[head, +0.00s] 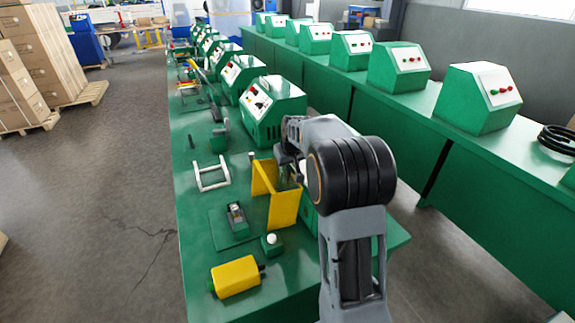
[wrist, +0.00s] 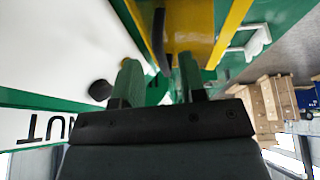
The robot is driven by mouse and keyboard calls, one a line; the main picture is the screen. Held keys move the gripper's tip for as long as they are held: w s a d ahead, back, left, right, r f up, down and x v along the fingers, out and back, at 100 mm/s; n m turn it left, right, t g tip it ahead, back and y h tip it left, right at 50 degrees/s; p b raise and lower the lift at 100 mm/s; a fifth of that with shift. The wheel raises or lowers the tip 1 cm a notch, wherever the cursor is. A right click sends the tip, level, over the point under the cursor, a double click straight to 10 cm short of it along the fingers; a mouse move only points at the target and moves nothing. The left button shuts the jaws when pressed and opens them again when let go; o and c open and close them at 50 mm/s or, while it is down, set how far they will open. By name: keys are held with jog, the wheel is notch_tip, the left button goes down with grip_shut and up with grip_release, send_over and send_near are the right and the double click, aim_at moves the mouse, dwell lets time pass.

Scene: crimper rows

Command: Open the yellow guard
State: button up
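The yellow guard (head: 284,209) stands upright on the near end of the green bench, showing yellow panels at an angle to each other. My gripper (head: 291,172) is close beside its upper right edge in the head view, partly hidden by the guard and my arm. In the wrist view the guard (wrist: 190,25) lies just beyond my fingers. My gripper (wrist: 160,72) has its two fingers apart there. A dark curved bar (wrist: 158,38) shows past the gap between them. I cannot tell whether the fingers touch anything.
Green machines (head: 270,108) line the bench. Floor to the left is open.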

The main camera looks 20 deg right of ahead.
jog(key=shift+x, duration=0.8)
jog(key=shift+c, duration=0.4)
grip_shut()
